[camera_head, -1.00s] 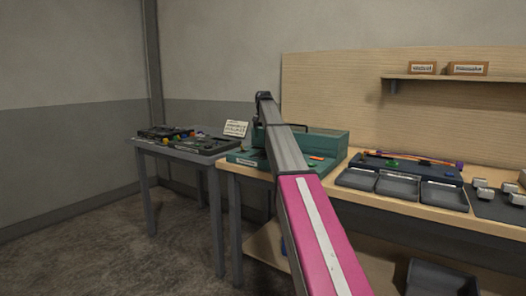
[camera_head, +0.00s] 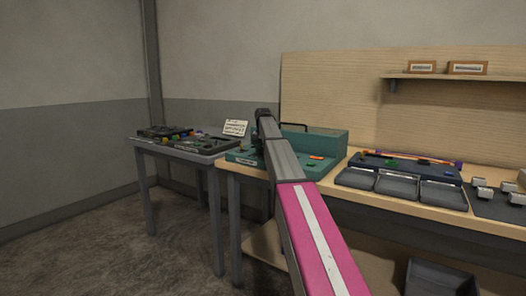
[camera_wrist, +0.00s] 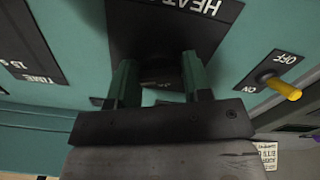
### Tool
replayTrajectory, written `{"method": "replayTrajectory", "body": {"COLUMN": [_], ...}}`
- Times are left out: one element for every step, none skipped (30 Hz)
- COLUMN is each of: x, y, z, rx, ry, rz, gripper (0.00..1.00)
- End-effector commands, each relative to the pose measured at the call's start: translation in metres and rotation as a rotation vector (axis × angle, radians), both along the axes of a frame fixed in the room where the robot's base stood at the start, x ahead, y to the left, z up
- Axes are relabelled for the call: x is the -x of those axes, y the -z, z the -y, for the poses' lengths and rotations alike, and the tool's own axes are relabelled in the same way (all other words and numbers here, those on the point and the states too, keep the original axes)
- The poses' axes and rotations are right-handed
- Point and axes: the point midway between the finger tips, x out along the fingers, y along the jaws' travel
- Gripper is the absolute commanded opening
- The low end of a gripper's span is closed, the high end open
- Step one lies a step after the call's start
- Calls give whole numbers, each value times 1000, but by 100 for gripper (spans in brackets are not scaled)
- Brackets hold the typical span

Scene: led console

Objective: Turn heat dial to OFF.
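The green console (camera_head: 318,140) stands on the wooden bench in the head view, partly hidden by my arm. In the wrist view, its dark HEAT plate (camera_wrist: 150,22) carries an upside-down HEAT label. My gripper (camera_wrist: 160,78) faces this plate with its two fingers apart. The area between the fingers is dark, so the heat dial's outline and pointer are unclear, and I cannot tell whether a finger touches it. In the head view, my arm's end reaches over the console's left part; its fingers do not show.
A yellow-tipped toggle (camera_wrist: 284,88) with an OFF/ON plate sits right of my gripper, and a TIME plate (camera_wrist: 28,50) sits left. Grey trays (camera_head: 398,187) stand right of the console. A grey table (camera_head: 190,150) with other panels and a white sign (camera_head: 236,128) are left.

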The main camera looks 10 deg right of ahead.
Motion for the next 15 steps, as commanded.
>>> {"method": "replayTrajectory", "body": {"x": [0,0,0,0,0,0,0,0,0,0,0,0,0,0,0], "y": [0,0,0,0,0,0,0,0,0,0,0,0,0,0,0], "z": [0,0,0,0,0,0,0,0,0,0,0,0,0,0,0], "rx": [0,0,0,0,0,0,0,0,0,0,0,0,0,0,0], "ry": [0,0,0,0,0,0,-1,-3,-7,-11,-17,-27,-35,-46,-63], "rz": [0,0,0,0,0,0,0,0,0,0,0,0,0,0,0], "gripper": [28,18,18,18,18,18,18,18,18,18,18,18,18,18,18]}}
